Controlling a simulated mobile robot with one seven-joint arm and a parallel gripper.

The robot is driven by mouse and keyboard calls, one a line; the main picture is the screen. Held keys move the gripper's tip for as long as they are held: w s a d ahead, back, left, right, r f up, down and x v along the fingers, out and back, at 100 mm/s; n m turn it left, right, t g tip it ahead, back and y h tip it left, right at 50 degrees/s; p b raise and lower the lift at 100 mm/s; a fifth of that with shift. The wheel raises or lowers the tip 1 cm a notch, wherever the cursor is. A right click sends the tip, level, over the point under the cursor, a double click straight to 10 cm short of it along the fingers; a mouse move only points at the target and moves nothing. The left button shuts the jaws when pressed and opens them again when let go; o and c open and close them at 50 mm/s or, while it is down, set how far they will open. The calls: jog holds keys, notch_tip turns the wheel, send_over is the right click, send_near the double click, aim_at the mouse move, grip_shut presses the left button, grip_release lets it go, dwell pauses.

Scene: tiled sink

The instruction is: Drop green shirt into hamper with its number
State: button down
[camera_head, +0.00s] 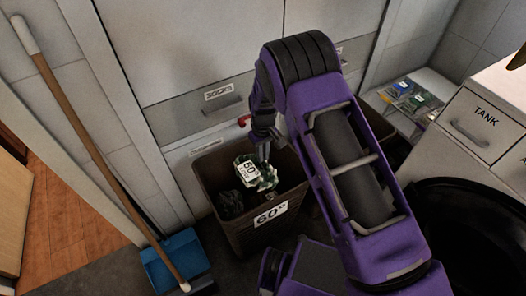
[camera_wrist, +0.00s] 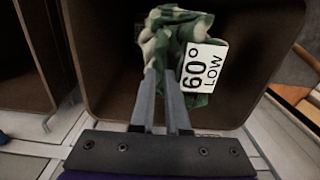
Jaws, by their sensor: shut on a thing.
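The green shirt (camera_wrist: 165,33) has a camouflage pattern and a white tag (camera_wrist: 203,67) reading 60° LOW. My gripper (camera_wrist: 164,78) is shut on the shirt. In the head view, my gripper (camera_head: 262,152) points down over a brown hamper (camera_head: 236,232) labelled 60°, and the shirt (camera_head: 268,178) hangs at or just inside the hamper's opening. How deep the shirt sits is hard to tell. In the wrist view, the hamper's walls (camera_wrist: 98,70) surround the shirt. Dark cloth (camera_head: 230,204) lies in the hamper at the left.
Another hamper stands to the right, mostly hidden behind my arm; a hamper edge also shows at left in the wrist view (camera_wrist: 52,60). A broom (camera_head: 92,140) and blue dustpan (camera_head: 176,262) stand left. A black round bin (camera_head: 470,235) is at right. Drawers (camera_head: 215,118) are behind.

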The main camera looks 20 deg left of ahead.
jog(key=shift+f, duration=0.3)
jog(key=c, duration=0.8)
grip_release()
jog(key=shift+c, duration=0.2)
jog(key=shift+r, duration=0.1)
notch_tip(320, 180, up, 17)
jog(key=p, duration=0.2)
jog(key=shift+r, duration=0.2)
